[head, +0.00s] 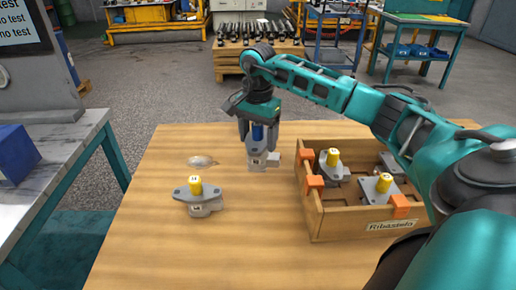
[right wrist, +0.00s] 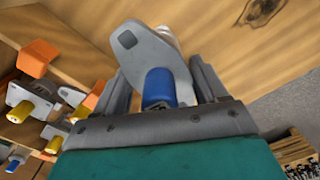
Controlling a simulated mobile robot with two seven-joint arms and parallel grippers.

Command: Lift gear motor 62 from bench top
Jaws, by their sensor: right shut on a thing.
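A grey gear motor with a blue shaft (head: 262,156) stands upright at the middle of the wooden bench top (head: 235,250). My right gripper (head: 258,128) comes down on it from above and is shut on it. In the right wrist view, my right gripper's fingers (right wrist: 160,80) lie on both sides of the blue shaft and the grey flange (right wrist: 140,48). I cannot tell whether its base touches the bench. Another grey motor with a yellow cap (head: 198,198) stands to its left and nearer. No number 62 is readable. My left gripper is not in view.
A wooden crate (head: 360,226) with orange corner pieces stands close to the right, holding several motors, including yellow-capped ones (head: 332,162). A small, pale flat object (head: 202,161) lies left of the held motor. The bench's front left is clear.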

